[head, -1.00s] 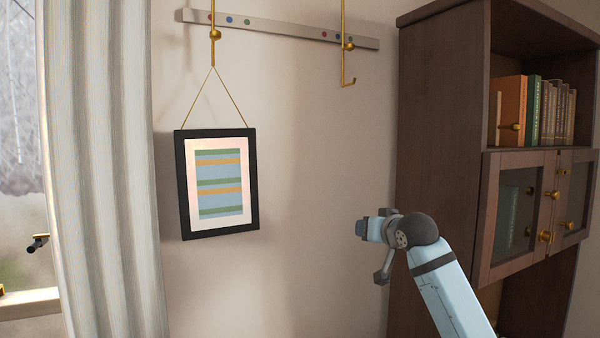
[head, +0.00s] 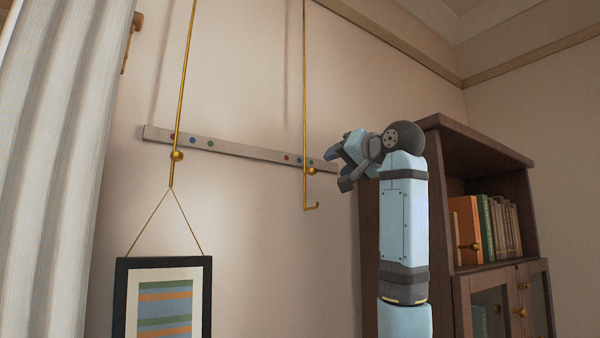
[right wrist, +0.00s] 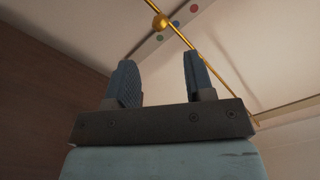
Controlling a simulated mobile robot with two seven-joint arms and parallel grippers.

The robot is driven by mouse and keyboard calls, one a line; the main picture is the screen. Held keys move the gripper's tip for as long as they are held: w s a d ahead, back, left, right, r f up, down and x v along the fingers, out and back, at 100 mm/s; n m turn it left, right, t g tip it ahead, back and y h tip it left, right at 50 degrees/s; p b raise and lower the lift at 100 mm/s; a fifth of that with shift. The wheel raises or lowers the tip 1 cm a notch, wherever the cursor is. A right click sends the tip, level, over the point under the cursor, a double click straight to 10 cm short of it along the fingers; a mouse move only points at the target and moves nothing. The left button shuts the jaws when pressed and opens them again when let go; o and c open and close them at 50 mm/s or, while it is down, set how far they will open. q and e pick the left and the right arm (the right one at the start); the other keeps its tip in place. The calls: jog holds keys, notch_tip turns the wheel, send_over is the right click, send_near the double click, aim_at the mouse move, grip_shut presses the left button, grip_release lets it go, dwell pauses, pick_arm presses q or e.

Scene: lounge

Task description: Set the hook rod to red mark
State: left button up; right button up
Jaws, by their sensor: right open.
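A thin brass hook rod (head: 304,90) with an empty hook at its lower end hangs in front of a pale rail (head: 245,151) on the wall. Its brass knob (head: 310,170) sits at the rail. The rail's red mark (head: 287,157) shows just left of this rod. My right gripper (head: 341,168) is open and empty, to the right of the rod and apart from it in the head view. In the right wrist view the open fingers (right wrist: 158,72) point towards the rail, with the knob (right wrist: 160,21) beyond them. My left gripper is out of view.
A second brass rod (head: 183,90) at left carries a framed striped picture (head: 163,300) on a cord. A dark wooden bookcase (head: 440,150) with books stands close behind my right arm. A curtain (head: 50,150) hangs at far left.

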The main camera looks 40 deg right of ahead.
aim_at(307, 172)
jog(key=w+p, duration=0.1)
jog(key=w, duration=0.2)
jog(key=w+p, duration=0.1)
jog(key=w, duration=0.3)
jog(key=w+d+p, duration=0.1)
jog(key=w+p, duration=0.1)
jog(key=w, duration=0.2)
jog(key=shift+w, duration=0.15)
jog(key=shift+w+d, duration=0.1)
jog(key=shift+w, duration=0.35)
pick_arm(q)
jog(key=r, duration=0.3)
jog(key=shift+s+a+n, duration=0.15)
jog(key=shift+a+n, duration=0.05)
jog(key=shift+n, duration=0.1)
